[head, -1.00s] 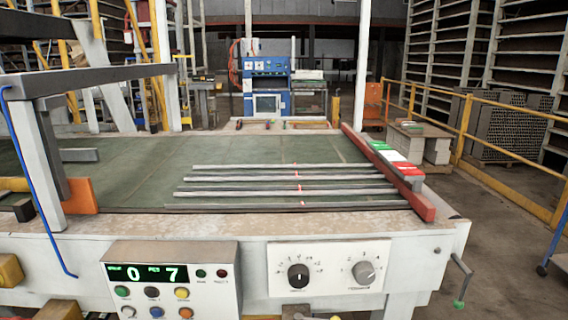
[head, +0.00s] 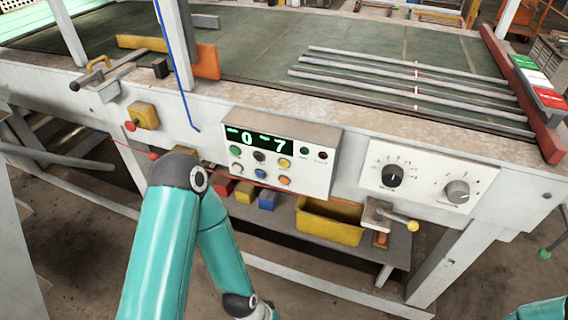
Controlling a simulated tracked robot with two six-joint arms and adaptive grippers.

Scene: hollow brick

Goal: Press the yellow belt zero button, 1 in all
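A grey control panel (head: 270,158) is fixed to the front of the machine table, with a green display reading 0 and 7. A small yellow button (head: 285,163) sits on its right part, above an orange button (head: 284,180) and right of a black one (head: 259,157). Its label is too small to read. My teal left arm rises in front of the machine, bends at its elbow left of the panel, and runs down out of the picture. A bit of my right arm shows at the bottom right corner. Neither gripper is in view.
A plate with two knobs (head: 425,185) is right of the panel. A yellow-tipped lever (head: 412,225) sticks out below it. A yellow bin (head: 329,222) stands on the shelf underneath. A red-tipped yellow box (head: 144,115) is on the left. The space directly before the panel is clear.

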